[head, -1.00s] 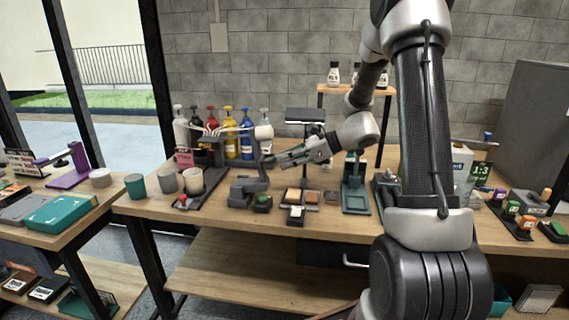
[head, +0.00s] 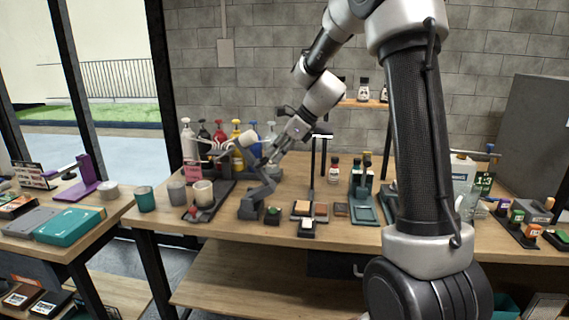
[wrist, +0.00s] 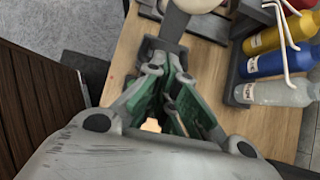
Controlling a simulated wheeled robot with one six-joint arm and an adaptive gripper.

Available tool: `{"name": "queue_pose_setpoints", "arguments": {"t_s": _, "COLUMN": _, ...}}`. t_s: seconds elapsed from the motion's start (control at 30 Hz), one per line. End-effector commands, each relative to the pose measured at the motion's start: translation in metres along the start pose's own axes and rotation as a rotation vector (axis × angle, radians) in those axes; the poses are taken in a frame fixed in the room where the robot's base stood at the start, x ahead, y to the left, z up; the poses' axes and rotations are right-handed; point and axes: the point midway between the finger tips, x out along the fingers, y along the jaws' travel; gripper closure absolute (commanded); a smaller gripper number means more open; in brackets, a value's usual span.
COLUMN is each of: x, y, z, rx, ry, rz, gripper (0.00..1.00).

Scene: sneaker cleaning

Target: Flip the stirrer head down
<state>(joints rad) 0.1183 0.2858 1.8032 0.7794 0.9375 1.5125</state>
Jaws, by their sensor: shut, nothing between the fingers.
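The stirrer stands on the table with its dark grey base (head: 250,206). My gripper (head: 272,160) is shut and empty, just right of the stirrer's arm. Whether the fingers touch the arm I cannot tell.
Several coloured bottles (head: 236,134) stand close behind the stirrer. A black stand (head: 316,158) and small trays are to its right. The table's front edge lies close before the base.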

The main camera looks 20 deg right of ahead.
Motion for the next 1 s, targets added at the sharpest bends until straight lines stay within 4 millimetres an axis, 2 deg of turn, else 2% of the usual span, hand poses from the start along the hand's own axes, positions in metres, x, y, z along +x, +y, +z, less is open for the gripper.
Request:
{"name": "queue_pose_setpoints", "arguments": {"t_s": 0.03, "x": 0.004, "y": 0.001, "z": 0.012, "rx": -0.010, "ry": 0.043, "rz": 0.004, "gripper": 1.00}}
{"name": "queue_pose_setpoints", "arguments": {"t_s": 0.1, "x": 0.007, "y": 0.001, "z": 0.024, "rx": -0.009, "ry": 0.109, "rz": 0.006, "gripper": 1.00}}
{"name": "queue_pose_setpoints", "arguments": {"t_s": 0.5, "x": 0.039, "y": -0.001, "z": 0.083, "rx": 0.002, "ry": 0.489, "rz": 0.012, "gripper": 1.00}}
{"name": "queue_pose_setpoints", "arguments": {"t_s": 0.7, "x": 0.058, "y": -0.001, "z": 0.102, "rx": 0.008, "ry": 0.654, "rz": 0.015, "gripper": 1.00}}
{"name": "queue_pose_setpoints", "arguments": {"t_s": 1.0, "x": 0.078, "y": -0.002, "z": 0.117, "rx": 0.012, "ry": 0.644, "rz": 0.015, "gripper": 1.00}}
